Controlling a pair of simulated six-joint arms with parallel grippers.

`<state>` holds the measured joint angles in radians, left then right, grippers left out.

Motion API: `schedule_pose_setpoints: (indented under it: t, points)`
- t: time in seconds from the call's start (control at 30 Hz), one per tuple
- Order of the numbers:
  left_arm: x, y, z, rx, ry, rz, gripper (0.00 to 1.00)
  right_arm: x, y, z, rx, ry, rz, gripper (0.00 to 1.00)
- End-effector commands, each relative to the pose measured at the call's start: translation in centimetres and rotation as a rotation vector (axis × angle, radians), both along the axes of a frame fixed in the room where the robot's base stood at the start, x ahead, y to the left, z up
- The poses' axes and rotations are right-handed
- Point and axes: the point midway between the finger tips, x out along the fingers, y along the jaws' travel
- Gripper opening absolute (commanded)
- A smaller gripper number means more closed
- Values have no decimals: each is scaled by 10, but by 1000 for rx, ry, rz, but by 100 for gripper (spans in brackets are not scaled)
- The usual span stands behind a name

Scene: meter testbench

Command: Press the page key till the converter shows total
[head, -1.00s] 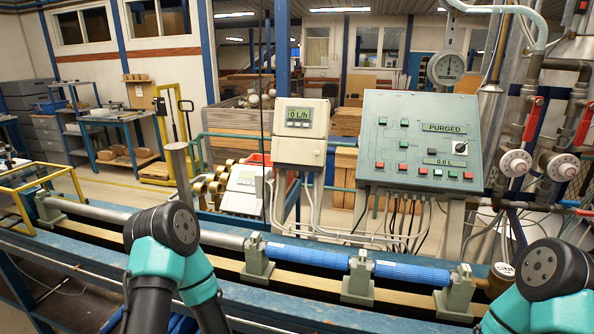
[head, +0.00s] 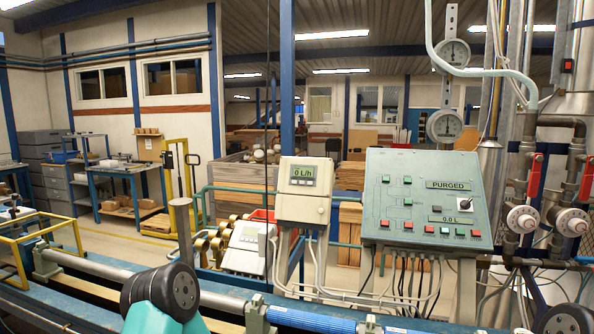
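The converter (head: 303,190) is a pale box mounted on the pipe stand near the middle of the head view. Its greenish display (head: 303,176) reads "0 L/h". The keys under the display are too small to tell apart. Only dark and teal joints of my arms show along the bottom edge, at left of centre and at the right corner. Neither gripper shows in the picture. The arm parts in view are apart from the converter and below it.
A grey-green control panel (head: 423,197) right of the converter reads "PURGED" and "0.0 L". Red-handled valves (head: 573,222) and pipes stand at far right. A blue pipe (head: 310,320) crosses the bottom. A second white box (head: 245,250) sits lower left of the converter.

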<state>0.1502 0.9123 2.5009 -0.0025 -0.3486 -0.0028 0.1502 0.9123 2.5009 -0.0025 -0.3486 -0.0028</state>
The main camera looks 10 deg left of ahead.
Motion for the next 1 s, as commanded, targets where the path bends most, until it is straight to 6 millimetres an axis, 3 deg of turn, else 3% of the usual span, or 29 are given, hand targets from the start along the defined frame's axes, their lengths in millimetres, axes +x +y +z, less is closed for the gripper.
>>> schedule_pose_setpoints:
  t: [0.07, 0.5, 1.0]
  points:
    - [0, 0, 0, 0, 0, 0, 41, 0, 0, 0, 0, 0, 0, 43]
    - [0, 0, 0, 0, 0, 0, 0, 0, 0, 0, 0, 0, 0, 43]
    - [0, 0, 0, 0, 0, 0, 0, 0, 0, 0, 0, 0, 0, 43]
